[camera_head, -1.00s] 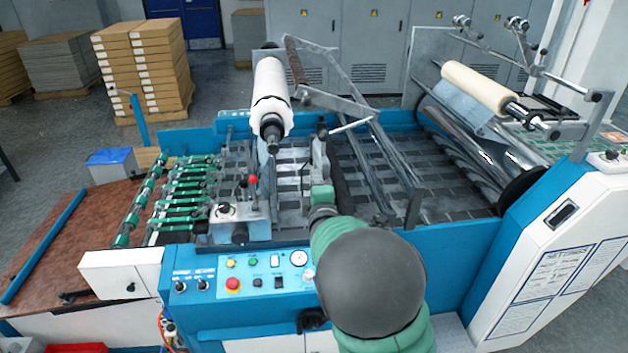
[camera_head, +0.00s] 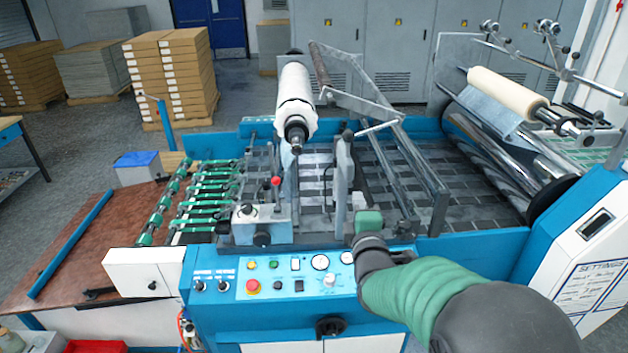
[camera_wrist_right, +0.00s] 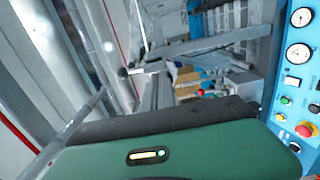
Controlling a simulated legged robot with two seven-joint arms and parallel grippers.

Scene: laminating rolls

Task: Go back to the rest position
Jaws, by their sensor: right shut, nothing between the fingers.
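My right arm enters the head view from the lower right, with green and dark grey links. Its green gripper (camera_head: 362,208) is over the near edge of the laminating machine, just above the control panel (camera_head: 295,285). It is shut and empty; its fingers are small and hard to separate from the machine parts behind. In the right wrist view the green gripper body fills the bottom, with a dark bar (camera_wrist_right: 165,122) along its front edge. My left gripper is not in view. A white roll (camera_head: 295,95) sits on a shaft left of the right gripper, apart from it.
A cream roll (camera_head: 507,92) is mounted at the machine's right. A grey upright lever (camera_head: 343,180) and slanted metal bars (camera_head: 400,135) stand close to the gripper. Stacked cartons (camera_head: 170,75) stand at the back left. Open floor lies at the far left.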

